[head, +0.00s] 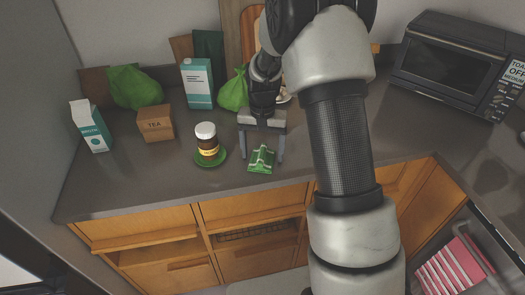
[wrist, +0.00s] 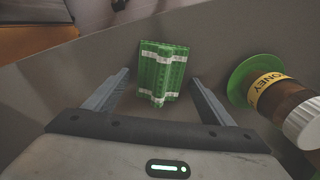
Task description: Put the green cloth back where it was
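The green cloth (head: 261,159), folded with pale stripes, lies on the counter near its front edge. In the wrist view the cloth (wrist: 162,72) lies just beyond and between my fingertips. My gripper (head: 264,158) is open, pointing down at the cloth, with one finger on either side. In the wrist view my gripper (wrist: 160,85) shows its two fingers wide apart with nothing between the pads that I can see gripped. Whether the fingers touch the counter cannot be told.
A honey jar (head: 207,141) stands on a green saucer (head: 219,159) close to the left of the cloth. A tea box (head: 155,123), cartons (head: 197,84) and green bags (head: 135,88) stand farther back. A toaster oven (head: 455,65) is at right.

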